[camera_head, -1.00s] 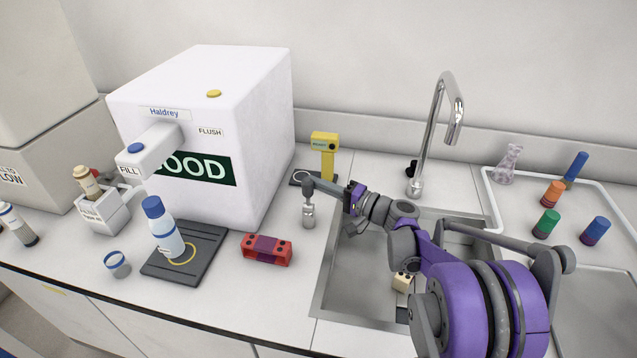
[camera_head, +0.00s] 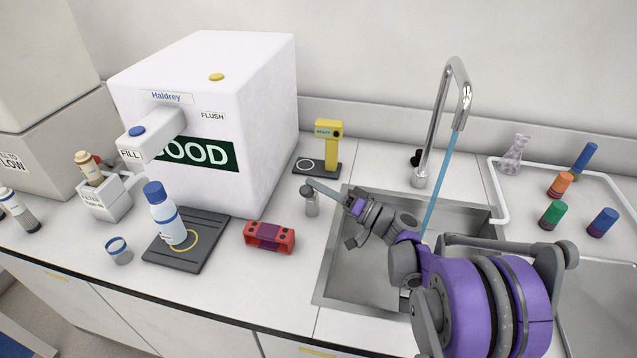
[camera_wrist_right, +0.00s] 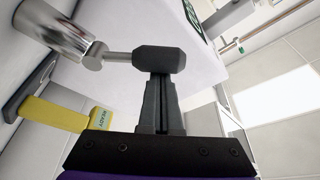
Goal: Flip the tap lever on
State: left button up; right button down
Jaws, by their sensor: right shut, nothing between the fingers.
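The tap is a tall chrome spout (camera_head: 436,115) behind the sink, with a blue stream of water (camera_head: 441,180) running from its mouth. A short metal post (camera_head: 312,206) stands on the counter left of the sink. In the right wrist view, this post (camera_wrist_right: 52,30) carries the lever, a rod ending in a dark knob (camera_wrist_right: 158,58). My right gripper (camera_head: 316,184) reaches left over the sink to the lever. Its fingers (camera_wrist_right: 160,85) are shut with nothing between them, tips against or very near the knob. My left gripper is not in view.
A yellow reader (camera_head: 330,148) stands behind the post, and a white machine (camera_head: 240,95) to the left. A red block (camera_head: 269,237) lies in front. A bottle (camera_head: 166,215) stands on a dark pad (camera_head: 205,247). Coloured vials stand on the white-rimmed tray (camera_head: 494,200) at right.

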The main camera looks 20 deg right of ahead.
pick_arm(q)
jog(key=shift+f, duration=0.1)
pick_arm(e)
jog(key=shift+s+a+f, duration=0.1)
jog(key=shift+s+a, duration=0.05)
dwell(0.5)
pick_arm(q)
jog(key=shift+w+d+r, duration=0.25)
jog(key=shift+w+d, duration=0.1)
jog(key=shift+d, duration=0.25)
pick_arm(e)
jog(key=s+d, duration=0.5)
jog(key=d, duration=0.3)
jog(key=shift+s+r, duration=0.15)
jog(key=shift+r, duration=0.05)
jog(key=shift+a, duration=0.1)
